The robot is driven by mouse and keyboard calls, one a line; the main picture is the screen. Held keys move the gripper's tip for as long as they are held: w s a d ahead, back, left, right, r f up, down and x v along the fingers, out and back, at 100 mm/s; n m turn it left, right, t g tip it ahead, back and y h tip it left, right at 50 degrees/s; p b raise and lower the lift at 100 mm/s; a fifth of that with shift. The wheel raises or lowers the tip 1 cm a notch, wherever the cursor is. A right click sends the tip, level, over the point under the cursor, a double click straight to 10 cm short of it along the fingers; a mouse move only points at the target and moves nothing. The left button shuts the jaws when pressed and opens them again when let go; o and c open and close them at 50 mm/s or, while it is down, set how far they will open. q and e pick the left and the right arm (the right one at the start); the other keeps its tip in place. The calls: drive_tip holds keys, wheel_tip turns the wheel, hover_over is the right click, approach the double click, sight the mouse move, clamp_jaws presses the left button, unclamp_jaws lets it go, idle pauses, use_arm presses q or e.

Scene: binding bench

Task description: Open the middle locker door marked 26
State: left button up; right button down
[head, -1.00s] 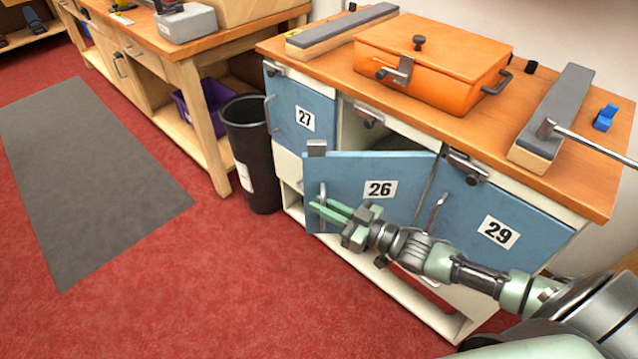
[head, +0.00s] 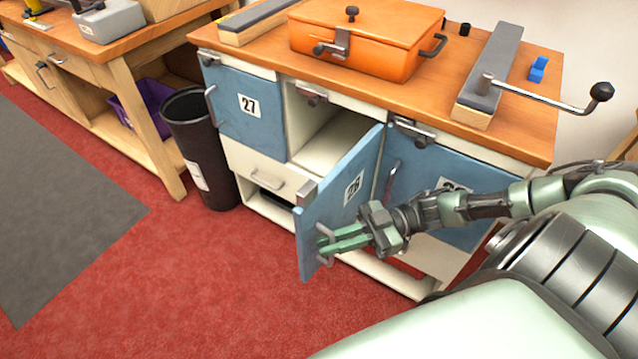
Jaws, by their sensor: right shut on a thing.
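The middle locker door marked 26 (head: 340,195) stands swung well out from the cabinet, hinged on its right side. Its pale compartment (head: 335,140) shows open behind it and looks empty in the part I see. My right gripper (head: 335,243) is at the door's free edge, its green fingers shut on the door's metal handle (head: 326,233). The fingers partly cover the handle. My left gripper is not in view.
Locker doors 27 (head: 240,104) and 29 (head: 425,180) are shut on either side. A black bin (head: 200,150) stands left of the cabinet. An orange box (head: 365,40) and a crank handle (head: 550,100) are on top. Red floor (head: 220,280) in front is clear.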

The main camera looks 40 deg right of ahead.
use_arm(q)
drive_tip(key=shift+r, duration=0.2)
use_arm(e)
drive_tip(key=shift+s+d+g, duration=0.15)
drive_tip(key=shift+s+g, duration=0.15)
drive_tip(key=shift+s, duration=0.05)
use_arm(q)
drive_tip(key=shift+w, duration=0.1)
use_arm(e)
drive_tip(key=c, duration=1.8)
unclamp_jaws()
